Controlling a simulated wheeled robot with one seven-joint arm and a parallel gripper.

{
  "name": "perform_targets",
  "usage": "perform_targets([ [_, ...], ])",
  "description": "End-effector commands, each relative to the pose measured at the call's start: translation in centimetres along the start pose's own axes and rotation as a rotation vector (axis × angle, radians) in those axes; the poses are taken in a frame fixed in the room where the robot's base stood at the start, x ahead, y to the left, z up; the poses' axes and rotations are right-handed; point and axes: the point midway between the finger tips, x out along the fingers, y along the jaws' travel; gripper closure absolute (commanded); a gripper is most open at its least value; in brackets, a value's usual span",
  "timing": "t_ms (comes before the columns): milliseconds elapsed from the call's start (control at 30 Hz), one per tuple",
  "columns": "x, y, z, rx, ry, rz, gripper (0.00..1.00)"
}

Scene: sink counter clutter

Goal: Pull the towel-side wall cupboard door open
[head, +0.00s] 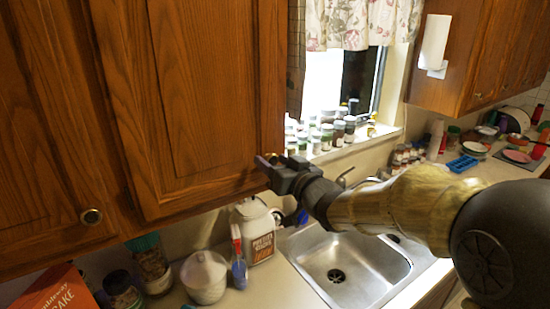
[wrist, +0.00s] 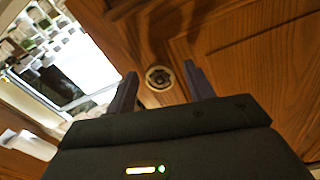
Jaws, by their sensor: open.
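A wooden wall cupboard door (head: 190,90) fills the upper left of the head view and looks shut. A patterned cloth (head: 297,55) hangs beside its right edge. My gripper (head: 266,161) is at the door's lower right corner. In the wrist view a round metal knob (wrist: 159,78) shows between the open fingers of my gripper (wrist: 160,70), with gaps on both sides. In the head view my gripper largely hides this knob. A white paper towel roll (head: 435,40) is mounted on the side of another wall cupboard (head: 480,60) at the right.
Another door (head: 40,150) with its own knob (head: 91,216) is at the left. Below are a sink (head: 350,270), a white lidded jar (head: 204,277) and a white canister (head: 258,232). Bottles (head: 338,132) line the window sill. The space before the door looks clear.

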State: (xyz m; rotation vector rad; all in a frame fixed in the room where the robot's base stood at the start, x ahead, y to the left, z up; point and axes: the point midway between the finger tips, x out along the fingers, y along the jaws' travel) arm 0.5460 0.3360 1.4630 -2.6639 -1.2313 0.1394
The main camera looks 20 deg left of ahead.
Motion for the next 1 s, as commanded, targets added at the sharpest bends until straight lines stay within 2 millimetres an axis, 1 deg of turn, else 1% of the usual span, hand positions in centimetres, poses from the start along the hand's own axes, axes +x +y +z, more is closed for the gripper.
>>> perform_targets([
  [267, 0.2, 0.11, -0.01, -0.001, 0.001, 0.002, 0.47],
  [300, 0.2, 0.11, -0.01, -0.001, 0.001, 0.002, 0.49],
  [467, 0.22, 0.02, 0.03, 0.0, 0.0, 0.001, 0.81],
  [500, 0.22, 0.04, 0.03, 0.0, 0.0, 0.001, 0.88],
  [567, 0.19, 0.12, 0.02, 0.0, 0.0, 0.002, 1.0],
  [1000, 0.05, 0.69, 0.25, 0.0, 0.003, 0.027, 1.0],
])
